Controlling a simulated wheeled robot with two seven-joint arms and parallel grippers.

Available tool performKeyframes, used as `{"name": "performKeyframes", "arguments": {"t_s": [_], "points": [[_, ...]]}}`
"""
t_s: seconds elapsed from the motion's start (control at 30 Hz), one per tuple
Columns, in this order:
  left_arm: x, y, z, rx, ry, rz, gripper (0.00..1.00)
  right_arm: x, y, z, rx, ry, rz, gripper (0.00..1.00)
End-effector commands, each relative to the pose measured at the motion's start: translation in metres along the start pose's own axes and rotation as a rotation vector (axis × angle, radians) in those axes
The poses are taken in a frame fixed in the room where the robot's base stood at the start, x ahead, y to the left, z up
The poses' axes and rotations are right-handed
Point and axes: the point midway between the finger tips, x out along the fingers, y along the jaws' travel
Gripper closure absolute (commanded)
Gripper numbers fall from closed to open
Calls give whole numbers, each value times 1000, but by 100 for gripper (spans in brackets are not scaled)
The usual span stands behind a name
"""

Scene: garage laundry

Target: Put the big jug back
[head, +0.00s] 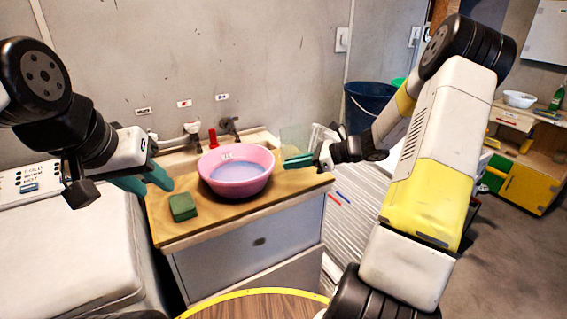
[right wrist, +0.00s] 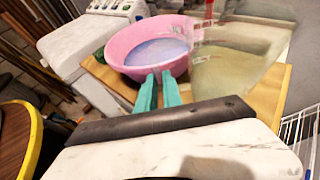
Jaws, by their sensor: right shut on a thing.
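The big jug (head: 294,138) is clear and faintly tinted, at the right rear of the wooden worktop, beside the pink basin. In the right wrist view the jug (right wrist: 235,68) shows just right of my fingers, blurred and see-through. My right gripper (head: 299,161) is shut on the jug at the basin's right side; the exact grip is hard to see. Its fingers (right wrist: 158,92) are close together and point toward the basin. My left gripper (head: 146,180) is open and empty, left of the worktop, with its teal fingers apart.
The pink basin (head: 236,186) holds bluish water. A green sponge (head: 183,207) lies at the worktop's front left. A red bottle (head: 213,138) and a tap (head: 230,126) are behind the basin. A white machine (head: 70,240) stands left; a round wooden table (head: 255,306) is in front.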

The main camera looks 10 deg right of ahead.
Motion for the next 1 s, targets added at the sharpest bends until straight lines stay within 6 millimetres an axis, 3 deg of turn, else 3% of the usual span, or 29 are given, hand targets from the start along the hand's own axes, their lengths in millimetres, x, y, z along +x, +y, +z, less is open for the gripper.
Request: {"name": "performKeyframes", "arguments": {"t_s": [0.3,0.5,0.87,0.9,1.0], "points": [[0,0,0,0,0,0,64,8,-27,-1,-1,0,0,100],[0,0,0,0,0,0,64,19,-24,-30,3,-1,1,100],[0,0,0,0,0,0,64,21,-24,-35,0,0,0,100],[0,0,0,0,0,0,64,21,-24,-35,-1,0,0,86],[0,0,0,0,0,0,64,21,-24,-35,-1,0,0,68]]}}
